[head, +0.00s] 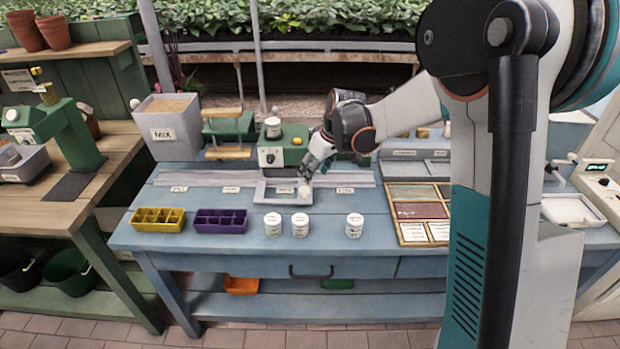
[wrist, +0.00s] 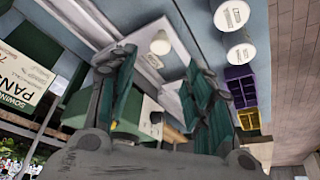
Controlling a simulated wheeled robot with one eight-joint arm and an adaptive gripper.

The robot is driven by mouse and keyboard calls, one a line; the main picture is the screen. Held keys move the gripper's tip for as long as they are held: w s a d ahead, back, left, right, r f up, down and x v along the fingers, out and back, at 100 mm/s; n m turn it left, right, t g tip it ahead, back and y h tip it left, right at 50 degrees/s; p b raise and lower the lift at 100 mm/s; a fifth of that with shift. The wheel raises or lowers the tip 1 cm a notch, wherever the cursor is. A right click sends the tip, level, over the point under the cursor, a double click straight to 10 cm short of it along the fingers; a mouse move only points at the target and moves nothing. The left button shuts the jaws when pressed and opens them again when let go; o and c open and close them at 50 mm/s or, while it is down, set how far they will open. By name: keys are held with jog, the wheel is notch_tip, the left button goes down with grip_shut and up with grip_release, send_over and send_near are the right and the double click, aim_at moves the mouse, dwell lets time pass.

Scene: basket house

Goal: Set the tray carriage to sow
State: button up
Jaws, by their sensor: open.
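The tray carriage (head: 262,196) is a pale grey frame on the blue bench, in front of the green machine (head: 283,150). A round white knob (head: 304,192) stands at its right side. My gripper (head: 309,170) is open and points down just above the knob. In the wrist view the knob (wrist: 161,43) shows beyond and between the two open fingers (wrist: 160,62), apart from them as far as I can tell. Small position labels (head: 345,190) line the rail (head: 215,178), too small to read surely. The carriage sits between labels to its left and right.
Several white jars (head: 300,225) stand in front of the carriage. A purple cell tray (head: 220,220) and a yellow one (head: 158,219) lie to the left. Framed seed panels (head: 418,211) lie to the right. A MIX bin (head: 168,130) stands at the back left.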

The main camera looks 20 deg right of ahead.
jog(key=shift+v, duration=1)
jog(key=s+a+r+m+t+h, duration=0.1)
jog(key=s+r, duration=0.4)
jog(key=s, duration=0.3)
jog(key=s+a+r+m+t, duration=0.1)
jog(key=s+r+m, duration=0.1)
jog(key=s+r, duration=0.4)
jog(key=s+f+m+t+h, duration=0.1)
jog(key=s+f+m, duration=0.1)
jog(key=s, duration=1.6)
jog(key=shift+s+d+m, duration=0.15)
jog(key=shift+s+m, duration=0.2)
jog(key=shift+m, duration=0.05)
jog(key=shift+c, duration=0.3)
